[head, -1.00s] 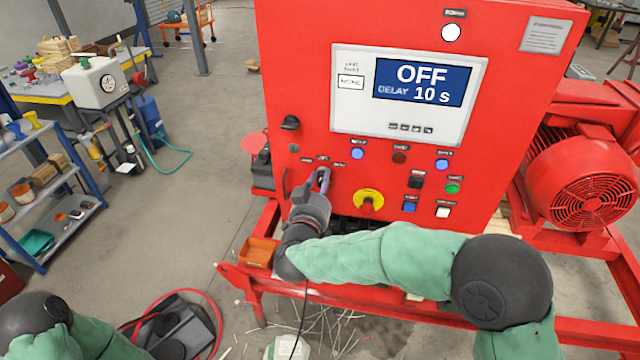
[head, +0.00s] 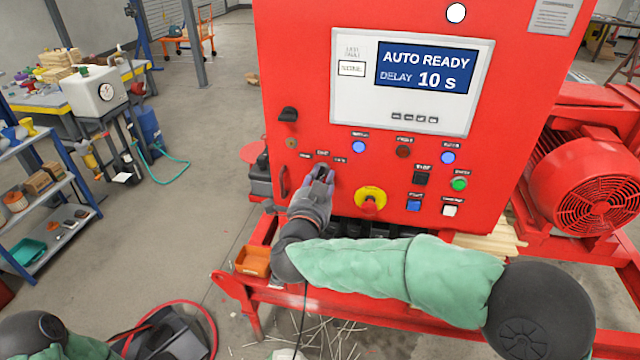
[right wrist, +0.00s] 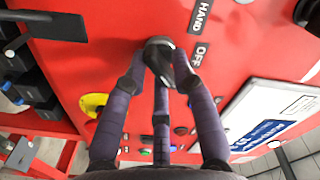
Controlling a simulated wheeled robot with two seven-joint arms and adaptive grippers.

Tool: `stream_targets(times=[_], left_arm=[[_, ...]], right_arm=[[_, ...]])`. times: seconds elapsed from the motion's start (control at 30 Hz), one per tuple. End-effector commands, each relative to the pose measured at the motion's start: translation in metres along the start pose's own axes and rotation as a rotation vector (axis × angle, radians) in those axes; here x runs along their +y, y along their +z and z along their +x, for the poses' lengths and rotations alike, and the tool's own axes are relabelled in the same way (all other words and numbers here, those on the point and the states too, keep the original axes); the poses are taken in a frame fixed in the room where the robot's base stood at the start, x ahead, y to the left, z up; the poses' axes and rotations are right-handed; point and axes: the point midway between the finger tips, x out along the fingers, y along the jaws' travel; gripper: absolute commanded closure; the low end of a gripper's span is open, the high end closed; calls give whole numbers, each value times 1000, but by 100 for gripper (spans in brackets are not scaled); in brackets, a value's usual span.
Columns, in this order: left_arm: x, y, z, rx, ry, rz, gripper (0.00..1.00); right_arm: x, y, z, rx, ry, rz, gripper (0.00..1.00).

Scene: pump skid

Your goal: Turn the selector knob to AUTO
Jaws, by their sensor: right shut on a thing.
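The black selector knob (right wrist: 158,52) is on the red panel (head: 300,60), with labels HAND and OFF beside it in the right wrist view. My right gripper (head: 321,176) is at the knob in the head view and mostly hides it. In the right wrist view my right gripper (right wrist: 162,78) has its dark fingers closed around the knob. The display (head: 424,70) reads AUTO READY, DELAY 10 s. Part of my left arm shows at the bottom left of the head view, but its gripper is out of view.
A yellow-ringed red button (head: 370,198) sits close to the right of my right gripper. Further right are several lamps and push buttons. A black handle (head: 288,114) sticks out above left. An orange tray (head: 253,261) rests on the red frame below.

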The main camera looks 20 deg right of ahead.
Motion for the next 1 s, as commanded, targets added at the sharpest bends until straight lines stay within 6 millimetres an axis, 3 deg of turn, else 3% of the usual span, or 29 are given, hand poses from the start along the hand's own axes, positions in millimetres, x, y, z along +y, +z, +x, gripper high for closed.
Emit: stream_targets(times=[0.6,0.63,0.67,1.0], left_arm=[[-1,0,4,0,0,0,100],[-2,0,4,0,0,0,100],[-2,0,4,0,0,0,100],[-1,0,4,0,0,0,100]], right_arm=[[5,3,0,-4,10,37,100],[5,3,0,-4,10,37,68],[5,3,0,-4,10,37,59],[2,2,-1,-3,4,39,57]])
